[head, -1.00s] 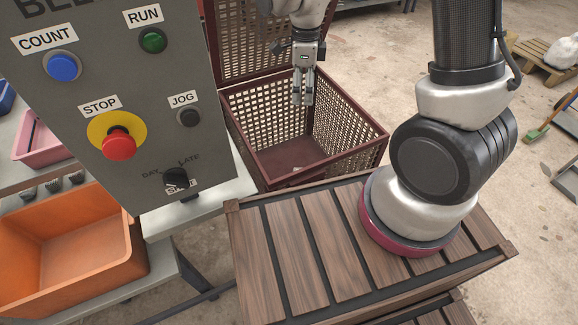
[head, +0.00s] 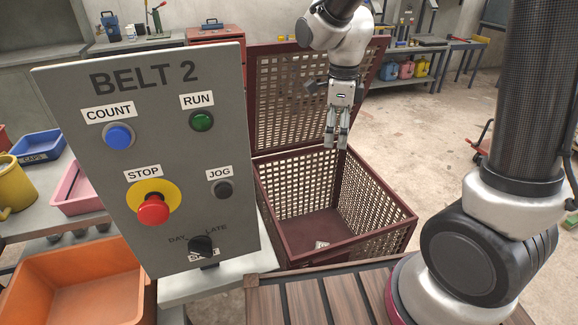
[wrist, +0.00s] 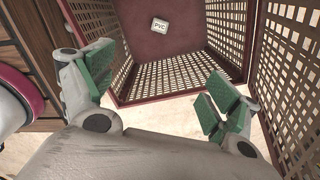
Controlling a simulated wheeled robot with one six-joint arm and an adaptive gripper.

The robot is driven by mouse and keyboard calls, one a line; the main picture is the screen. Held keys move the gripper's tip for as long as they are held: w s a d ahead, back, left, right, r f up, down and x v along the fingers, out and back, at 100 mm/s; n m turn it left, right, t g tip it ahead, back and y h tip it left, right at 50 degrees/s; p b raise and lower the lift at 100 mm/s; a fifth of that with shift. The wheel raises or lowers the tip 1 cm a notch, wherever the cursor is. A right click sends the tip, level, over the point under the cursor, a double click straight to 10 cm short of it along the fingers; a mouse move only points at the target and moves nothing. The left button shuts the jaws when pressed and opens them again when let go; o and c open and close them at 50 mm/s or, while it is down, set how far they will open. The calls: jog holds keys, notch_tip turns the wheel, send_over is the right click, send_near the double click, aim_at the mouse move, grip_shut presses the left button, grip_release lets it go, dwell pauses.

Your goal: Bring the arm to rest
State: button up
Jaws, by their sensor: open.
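My gripper (head: 336,140) hangs pointing down over the open maroon lattice crate (head: 384,236). In the wrist view my gripper (wrist: 158,100) shows its two green-padded fingers spread wide apart, with nothing between them. Below it, the crate (wrist: 180,97) holds a small pale block marked PVC (wrist: 160,25) on its floor. The block also shows small in the head view (head: 322,245). My gripper is above the crate's rim area and appears apart from it.
A grey BELT 2 panel (head: 100,190) with buttons, a red stop (head: 153,209) and a selector knob (head: 201,246) stands left of the crate. The crate's raised lattice lid (head: 285,110) is behind my gripper. An orange bin (head: 85,285) is at lower left. Open floor lies right.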

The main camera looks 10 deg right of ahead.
jog(key=s+d+r+n+t, duration=0.2)
jog(key=s+d+r+n, duration=0.4)
jog(key=s+n, duration=0.3)
jog(key=s+d+r+n+t, duration=0.2)
jog(key=s+d+r+n, duration=0.4)
jog(key=s+d+n, duration=0.3)
jog(key=s+n, duration=0.1)
jog(key=n, duration=0.3)
jog(key=shift+r, duration=0.4)
